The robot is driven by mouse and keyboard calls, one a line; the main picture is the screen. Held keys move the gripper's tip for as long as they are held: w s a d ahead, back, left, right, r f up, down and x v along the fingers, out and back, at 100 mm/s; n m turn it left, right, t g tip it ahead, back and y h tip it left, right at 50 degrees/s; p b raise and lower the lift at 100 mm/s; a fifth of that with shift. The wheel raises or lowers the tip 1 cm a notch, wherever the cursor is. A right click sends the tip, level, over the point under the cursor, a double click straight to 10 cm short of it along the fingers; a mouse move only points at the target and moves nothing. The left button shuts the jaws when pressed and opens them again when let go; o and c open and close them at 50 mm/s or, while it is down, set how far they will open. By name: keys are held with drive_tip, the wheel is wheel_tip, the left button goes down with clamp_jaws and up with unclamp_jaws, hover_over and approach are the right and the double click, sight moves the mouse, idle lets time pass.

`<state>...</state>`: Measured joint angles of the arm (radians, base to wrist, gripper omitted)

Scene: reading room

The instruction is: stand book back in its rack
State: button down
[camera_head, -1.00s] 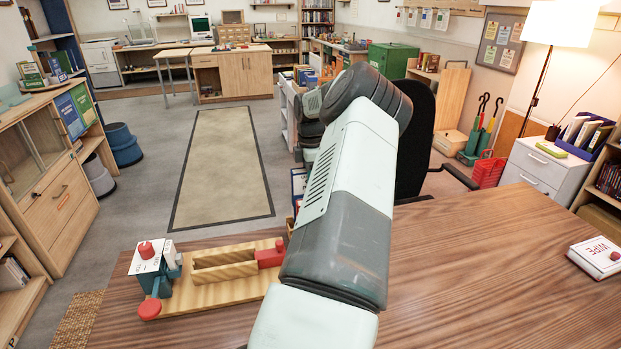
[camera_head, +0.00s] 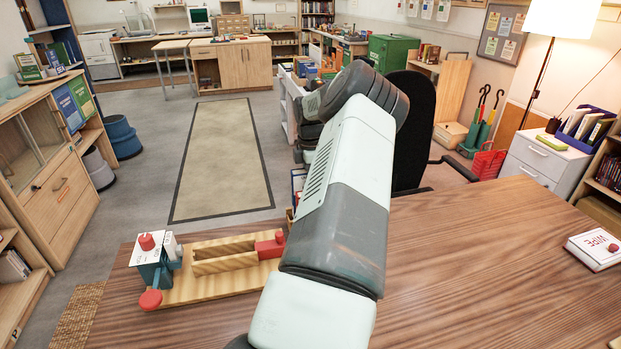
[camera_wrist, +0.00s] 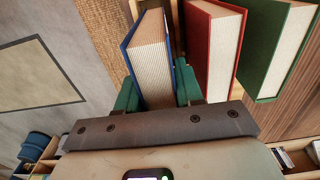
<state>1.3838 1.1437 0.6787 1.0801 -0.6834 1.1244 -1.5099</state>
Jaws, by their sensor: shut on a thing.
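In the wrist view my gripper (camera_wrist: 158,92) is shut on a blue book (camera_wrist: 148,62), with a green fingertip on each side of it. The book's pale page edges face the camera. A pale wooden rack edge (camera_wrist: 134,9) shows behind the book's far end; I cannot tell whether the book touches it. A red book (camera_wrist: 213,48) and a green book (camera_wrist: 277,50) stand just to the right. In the head view my arm hides the gripper; a few books (camera_head: 298,180) show at the far table edge beside the arm.
A wooden board with a red-knobbed clamp device (camera_head: 157,262) lies on the table's left. The table (camera_head: 470,270) between is clear. A black chair (camera_head: 412,130) stands beyond the table.

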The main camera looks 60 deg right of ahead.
idle(0.5)
wheel_tip(320, 180, down, 2)
drive_tip(key=shift+f, duration=0.1)
idle(1.2)
drive_tip(key=c, duration=0.6)
unclamp_jaws()
drive_tip(key=shift+c, duration=0.2)
wheel_tip(320, 180, up, 11)
drive_tip(key=shift+f, duration=0.1)
